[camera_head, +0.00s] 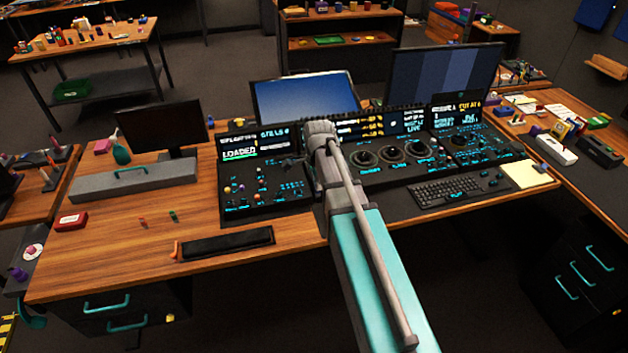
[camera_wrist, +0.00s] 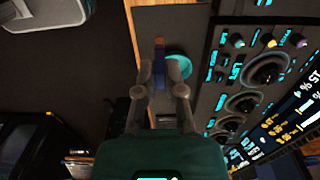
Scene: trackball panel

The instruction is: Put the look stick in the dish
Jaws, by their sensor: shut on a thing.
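My gripper (camera_wrist: 160,88) shows in the wrist view with its fingers closed around a thin blue stick with an orange end (camera_wrist: 159,62), which I take to be the look stick. A round teal thing (camera_wrist: 180,66), likely the dish, shows just right of the stick and is partly hidden behind it and a finger. I cannot tell the height of the stick above it. In the head view my own arm hides the gripper, the stick and the dish.
The control panel (camera_head: 392,153) with knobs and lit labels lies beside my arm; it fills the right of the wrist view (camera_wrist: 240,102). A keyboard (camera_head: 458,191) and a yellowish pad (camera_head: 527,174) lie at the desk's right. Monitors (camera_head: 305,98) stand behind.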

